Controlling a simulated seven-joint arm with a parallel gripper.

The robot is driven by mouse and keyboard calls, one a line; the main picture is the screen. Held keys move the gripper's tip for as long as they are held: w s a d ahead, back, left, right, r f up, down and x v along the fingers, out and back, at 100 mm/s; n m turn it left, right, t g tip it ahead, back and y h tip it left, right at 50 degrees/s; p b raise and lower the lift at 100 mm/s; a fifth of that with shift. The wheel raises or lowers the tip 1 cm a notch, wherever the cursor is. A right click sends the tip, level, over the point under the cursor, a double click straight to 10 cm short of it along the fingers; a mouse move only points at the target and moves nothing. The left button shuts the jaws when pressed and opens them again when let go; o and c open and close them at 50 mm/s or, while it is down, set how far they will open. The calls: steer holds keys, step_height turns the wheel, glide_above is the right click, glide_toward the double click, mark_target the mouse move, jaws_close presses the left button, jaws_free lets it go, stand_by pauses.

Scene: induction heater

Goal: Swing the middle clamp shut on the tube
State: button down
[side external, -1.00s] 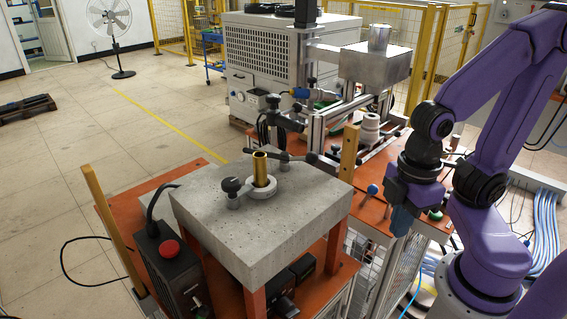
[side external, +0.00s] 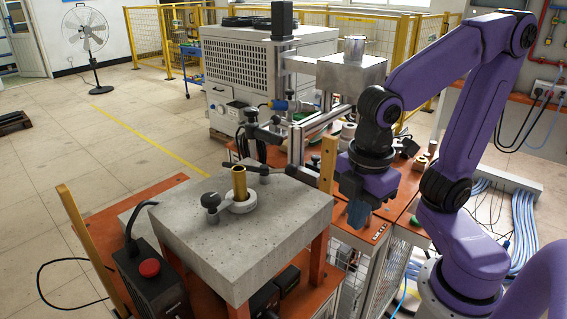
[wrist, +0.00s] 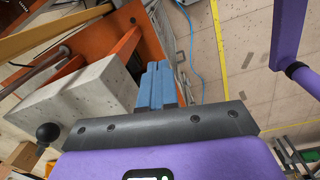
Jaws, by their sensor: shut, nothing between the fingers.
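A brass tube (side external: 239,184) stands upright in a pale ring (side external: 242,205) on the grey stone-like block (side external: 270,225). A clamp with a black knob (side external: 210,200) sits at the left of the tube, and a dark lever (side external: 270,170) lies behind it. I cannot tell which part is the middle clamp or how far it is closed. My gripper (side external: 357,214) hangs right of the block, apart from tube and clamp. In the wrist view its blue fingers (wrist: 157,86) are together and empty. The tube does not show there.
A wooden post (side external: 328,163) stands between my gripper and the block's back right corner. Another post (side external: 85,245) is at the left. A black box with a red button (side external: 149,268) stands in front. A black ball knob (wrist: 47,132) shows in the wrist view.

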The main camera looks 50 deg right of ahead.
steer(key=w+a+r+n+h, duration=0.1)
steer(key=w+a+r+n, duration=0.1)
steer(key=r, duration=0.3)
steer(key=w+a+r+n+t, duration=0.1)
steer(key=w+a+r+n, duration=0.2)
steer(key=r, duration=0.3)
steer(key=w+a+r+n+h, duration=0.1)
steer(key=w+a+r+n, duration=0.2)
steer(key=w+r+n, duration=0.1)
steer(key=shift+a+r+h, duration=0.2)
steer(key=shift+r+h, duration=0.1)
steer(key=shift+r, duration=0.55)
steer(key=x, duration=0.9)
steer(key=shift+w+d+f, duration=0.1)
steer(key=shift+w+f, duration=0.15)
steer(key=shift+f, duration=0.05)
steer(key=shift+w+d+f, duration=0.25)
steer(key=shift+w+d, duration=0.15)
steer(key=shift+d, duration=0.2)
steer(key=shift+w+d+f, duration=0.25)
steer(key=shift+w+d, duration=0.2)
steer(key=shift+d, duration=0.15)
steer(key=shift+w+d+f, duration=0.1)
steer(key=shift+w+d, duration=0.2)
steer(key=shift+d, duration=0.1)
